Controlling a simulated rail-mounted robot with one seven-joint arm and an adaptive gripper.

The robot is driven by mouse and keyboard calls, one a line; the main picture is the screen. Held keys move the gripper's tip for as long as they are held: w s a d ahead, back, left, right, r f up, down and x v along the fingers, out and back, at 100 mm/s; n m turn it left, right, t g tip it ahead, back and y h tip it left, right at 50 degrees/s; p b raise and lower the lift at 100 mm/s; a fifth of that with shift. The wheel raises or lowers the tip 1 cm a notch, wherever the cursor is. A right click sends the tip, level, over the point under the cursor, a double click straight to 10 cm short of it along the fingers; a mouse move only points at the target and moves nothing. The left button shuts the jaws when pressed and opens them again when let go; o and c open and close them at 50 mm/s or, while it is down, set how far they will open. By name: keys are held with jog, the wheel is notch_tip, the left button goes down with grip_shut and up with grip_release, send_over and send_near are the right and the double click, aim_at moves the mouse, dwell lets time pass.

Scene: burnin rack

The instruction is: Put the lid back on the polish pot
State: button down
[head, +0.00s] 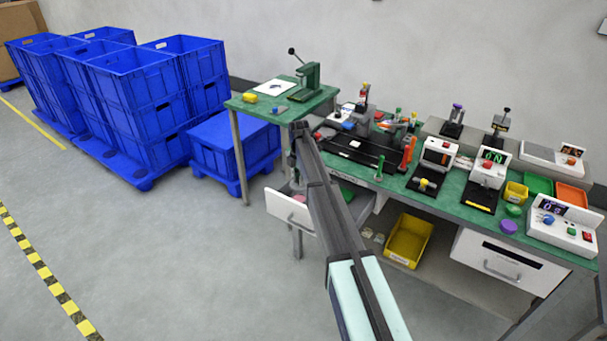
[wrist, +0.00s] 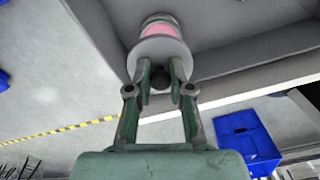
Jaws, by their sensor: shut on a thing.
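The polish pot (wrist: 160,30), pale with pink showing, is at the top of the wrist view, in a pale grey drawer. A small pink patch, probably the pot (head: 300,198), shows in the open drawer in the head view, partly behind my arm. My gripper (wrist: 160,84) is shut on the dark knob of a pale round lid (wrist: 146,50). The lid lies between my fingertips and the pot and overlaps it in the picture. I cannot tell whether lid and pot touch. My gripper cannot be made out in the head view.
The open drawer (head: 280,208) has raised walls around the pot. The green workbench (head: 455,208) above holds several devices. A yellow bin (head: 408,241) sits under it. Blue crates (head: 140,95) are stacked at left. The floor in front is clear.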

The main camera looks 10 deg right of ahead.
jog(key=shift+f+b, duration=1.05)
jog(key=shift+f, duration=2.05)
jog(key=shift+f, duration=0.15)
dwell(0.7)
jog(key=shift+c, duration=2.4)
grip_release()
jog(key=shift+p, duration=0.3)
jog(key=shift+r+p, duration=1.55)
jog(key=shift+r, duration=1.95)
